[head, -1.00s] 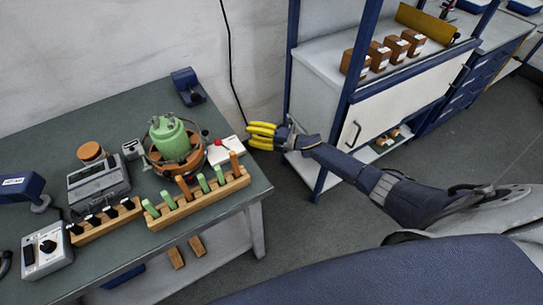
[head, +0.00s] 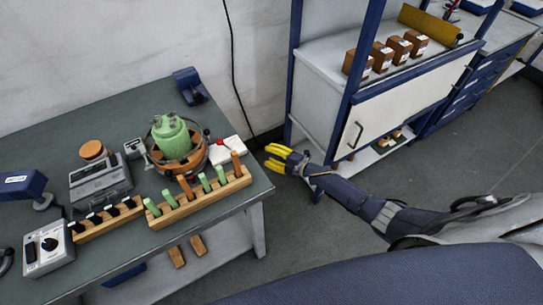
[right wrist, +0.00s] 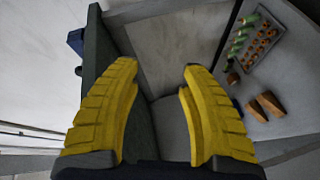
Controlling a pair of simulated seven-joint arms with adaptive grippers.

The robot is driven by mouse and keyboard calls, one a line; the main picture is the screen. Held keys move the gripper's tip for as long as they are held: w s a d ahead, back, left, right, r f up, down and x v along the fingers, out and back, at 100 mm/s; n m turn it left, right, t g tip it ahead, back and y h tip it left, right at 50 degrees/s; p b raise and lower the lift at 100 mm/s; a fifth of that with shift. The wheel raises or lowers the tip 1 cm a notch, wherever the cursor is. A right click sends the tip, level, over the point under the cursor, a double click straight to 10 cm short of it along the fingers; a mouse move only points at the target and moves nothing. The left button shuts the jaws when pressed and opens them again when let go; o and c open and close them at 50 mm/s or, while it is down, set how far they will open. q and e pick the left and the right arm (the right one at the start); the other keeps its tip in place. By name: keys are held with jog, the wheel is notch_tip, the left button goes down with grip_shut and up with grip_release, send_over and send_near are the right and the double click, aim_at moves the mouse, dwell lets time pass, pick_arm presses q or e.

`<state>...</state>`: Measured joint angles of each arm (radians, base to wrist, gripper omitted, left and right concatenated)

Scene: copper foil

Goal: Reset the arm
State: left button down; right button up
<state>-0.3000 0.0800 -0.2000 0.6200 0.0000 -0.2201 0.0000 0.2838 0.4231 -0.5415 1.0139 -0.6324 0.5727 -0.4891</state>
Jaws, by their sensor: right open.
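My right arm comes in from the right in the head view. Its yellow-fingered right gripper (head: 276,158) hangs in the gap between the green-topped table (head: 120,125) and the blue-framed shelf unit (head: 352,105). In the right wrist view the two yellow fingers of the right gripper (right wrist: 160,75) are spread apart with nothing between them. The gripper is empty and apart from the table edge. My left gripper is not in view.
On the table stand a green vessel in a ring (head: 173,140), a wooden rack (head: 200,197) with green and orange sticks, a grey scale (head: 100,180) and a dial box (head: 48,248). Several brown blocks (head: 384,55) stand on the shelf. Grey floor lies open at the front.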

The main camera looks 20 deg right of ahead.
jog(key=shift+f, duration=0.1)
dwell(0.5)
jog(key=s+d+f+m+g+h, duration=0.1)
jog(key=s+d+f+m+h, duration=0.35)
jog(key=f, duration=0.45)
jog(key=s+d+f+m+g+h, duration=0.1)
jog(key=s+d+f+m+h, duration=0.2)
jog(key=d+f+m, duration=0.4)
jog(key=s+f+m+g+h, duration=0.2)
jog(key=s+f+m+g, duration=0.15)
jog(key=s+f, duration=1.2)
jog(key=s+a+f+m+g, duration=0.1)
jog(key=s+a+f+g, duration=0.1)
jog(key=s, duration=1.1)
jog(key=s+a+f+m+g, duration=0.1)
jog(key=s+a+f+g, duration=0.1)
jog(key=s, duration=1)
jog(key=s+a+f+g, duration=0.2)
jog(key=s+a+f, duration=0.2)
jog(key=s, duration=0.9)
jog(key=shift+s+a+m, duration=0.35)
jog(key=shift+m, duration=0.05)
